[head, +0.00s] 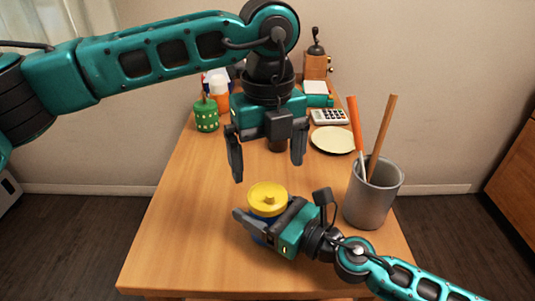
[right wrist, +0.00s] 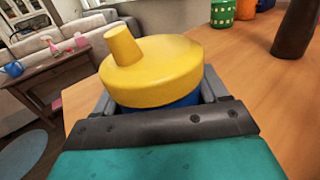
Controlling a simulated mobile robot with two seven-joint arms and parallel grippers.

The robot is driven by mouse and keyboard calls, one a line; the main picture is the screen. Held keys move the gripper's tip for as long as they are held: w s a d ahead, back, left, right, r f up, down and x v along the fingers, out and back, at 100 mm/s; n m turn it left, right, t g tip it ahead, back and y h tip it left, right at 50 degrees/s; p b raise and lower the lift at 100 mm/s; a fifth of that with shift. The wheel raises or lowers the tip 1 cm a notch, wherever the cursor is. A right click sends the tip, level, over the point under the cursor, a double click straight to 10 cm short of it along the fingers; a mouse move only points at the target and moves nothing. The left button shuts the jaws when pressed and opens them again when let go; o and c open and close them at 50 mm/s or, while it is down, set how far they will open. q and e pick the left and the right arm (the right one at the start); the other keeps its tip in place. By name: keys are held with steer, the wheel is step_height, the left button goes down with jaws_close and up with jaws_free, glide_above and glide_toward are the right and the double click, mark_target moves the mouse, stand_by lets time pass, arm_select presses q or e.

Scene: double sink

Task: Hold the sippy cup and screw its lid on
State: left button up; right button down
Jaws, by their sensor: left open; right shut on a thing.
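The sippy cup (head: 257,238) is blue and stands near the front middle of the table, mostly hidden by my right gripper. Its yellow lid (head: 267,197), with a short spout, sits level on top of the cup. In the right wrist view the lid (right wrist: 155,72) covers the cup's top, and a strip of the blue cup (right wrist: 165,104) shows below it. I cannot tell how tightly the lid sits. My right gripper (head: 265,225) is shut on the cup, with a finger on either side. My left gripper (head: 267,170) is open and empty, pointing down above and behind the lid.
A grey metal holder (head: 371,192) with two long sticks stands right of the cup. A cream plate (head: 333,139), a calculator (head: 330,117), a green holder (head: 206,115) and a wooden grinder (head: 317,62) stand farther back. The table's left part (head: 175,215) is clear.

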mark_target(267, 194)
arm_select(q)
steer(key=n, duration=0.4)
steer(key=shift+r, duration=0.1)
steer(key=shift+f, duration=4.05)
steer(key=c, duration=1.1)
steer(key=shift+o, duration=0.2)
steer(key=m, duration=0.3)
